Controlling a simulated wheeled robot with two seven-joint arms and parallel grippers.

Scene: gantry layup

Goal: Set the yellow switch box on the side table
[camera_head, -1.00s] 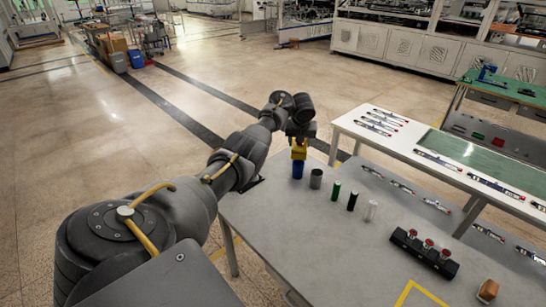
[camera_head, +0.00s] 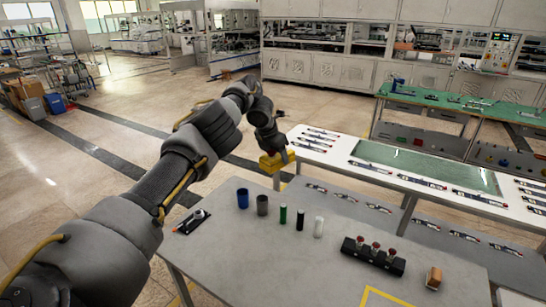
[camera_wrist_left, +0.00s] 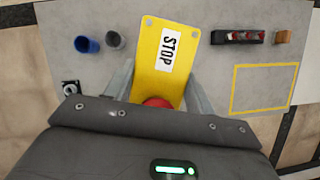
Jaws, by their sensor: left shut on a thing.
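The yellow switch box (camera_head: 277,160) is held in my left gripper (camera_head: 271,149), in the air near the far edge of the grey table (camera_head: 250,255). In the left wrist view the yellow box (camera_wrist_left: 148,72) shows a STOP label and a red button (camera_wrist_left: 156,102), between the two fingers of the left gripper (camera_wrist_left: 160,92). The grey table (camera_wrist_left: 215,70) lies below the box there, with a yellow outlined square on its top. My right gripper is out of view.
A blue cup (camera_head: 243,198), a grey cup (camera_head: 262,205) and several small cylinders stand on the grey table. A black block with red knobs (camera_head: 373,255) and a brown block (camera_head: 434,278) are at right. A white table (camera_head: 330,158) with a green panel stands behind.

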